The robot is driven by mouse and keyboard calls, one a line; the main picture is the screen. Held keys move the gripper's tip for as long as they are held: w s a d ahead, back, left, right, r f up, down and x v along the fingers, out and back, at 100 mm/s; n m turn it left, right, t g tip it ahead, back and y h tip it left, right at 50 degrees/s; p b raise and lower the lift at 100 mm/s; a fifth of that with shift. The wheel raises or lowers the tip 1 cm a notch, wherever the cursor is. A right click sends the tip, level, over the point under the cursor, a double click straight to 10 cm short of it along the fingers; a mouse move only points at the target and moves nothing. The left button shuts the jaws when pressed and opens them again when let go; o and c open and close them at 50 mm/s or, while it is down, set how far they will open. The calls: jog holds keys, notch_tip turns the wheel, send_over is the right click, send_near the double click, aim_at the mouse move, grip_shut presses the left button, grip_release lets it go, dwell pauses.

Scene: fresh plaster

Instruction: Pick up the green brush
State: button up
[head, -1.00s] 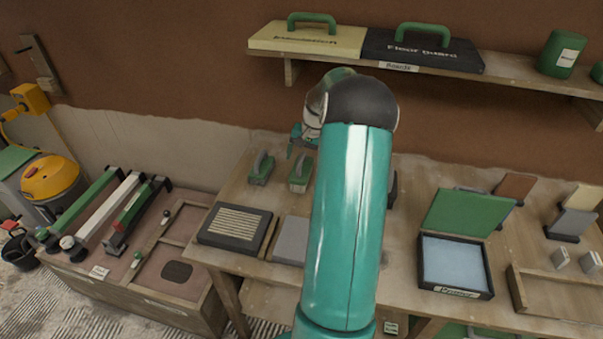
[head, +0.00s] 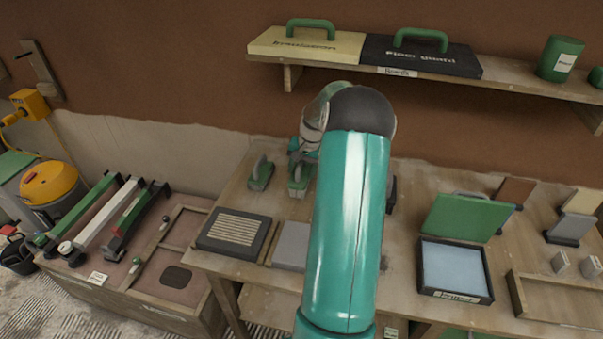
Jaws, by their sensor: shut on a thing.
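Two similar small green tools with upright grips stand side by side on the wooden bench. My gripper (head: 300,168) reaches down from above onto the right one, the green brush (head: 297,191), and is shut on it. The brush still looks to be at bench level; its lower edge is too small to tell whether it touches. The other green tool (head: 260,175) stands just left, apart from the gripper. My teal arm hides the bench to the right of the brush, and the fingertips are partly hidden.
A dark ribbed block (head: 234,232) and a grey slab (head: 291,246) lie in front. A box with blue contents (head: 455,267) and a green lid stands right. A shelf (head: 520,80) with two handled boards hangs above. The low bench (head: 140,292) at left holds long tools.

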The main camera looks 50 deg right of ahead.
aim_at(302, 163)
jog(key=shift+r, duration=0.55)
notch_tip(302, 163, up, 2)
jog(key=shift+r, duration=0.2)
jog(key=s+a+r, duration=0.9)
jog(key=a, duration=0.1)
jog(key=shift+s+a+r, duration=0.15)
jog(key=shift+a+r, duration=0.05)
jog(key=shift+a, duration=0.05)
jog(key=shift+o, duration=0.9)
